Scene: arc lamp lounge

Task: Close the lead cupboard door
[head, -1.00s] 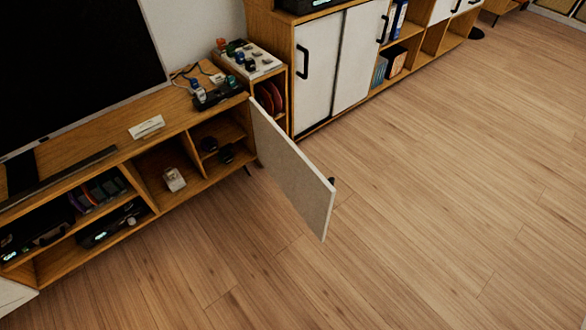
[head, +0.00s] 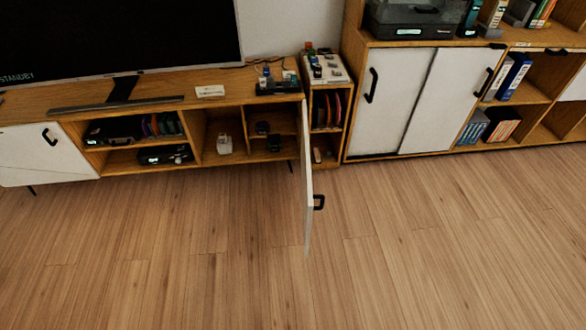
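A white cupboard door (head: 307,190) stands wide open at the right end of the low wooden TV cabinet (head: 196,104). It sticks out toward me, nearly edge-on, with a black handle (head: 319,202) on its right-facing side. The open compartment (head: 257,115) behind it has a shelf with small dark items. No label that names the door is readable. My gripper is not in view.
A closed white door (head: 40,155) is at the cabinet's left end. A narrow shelf unit (head: 330,112) and a taller cabinet with sliding doors (head: 392,100) stand to the right. The wooden floor (head: 420,240) in front is clear.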

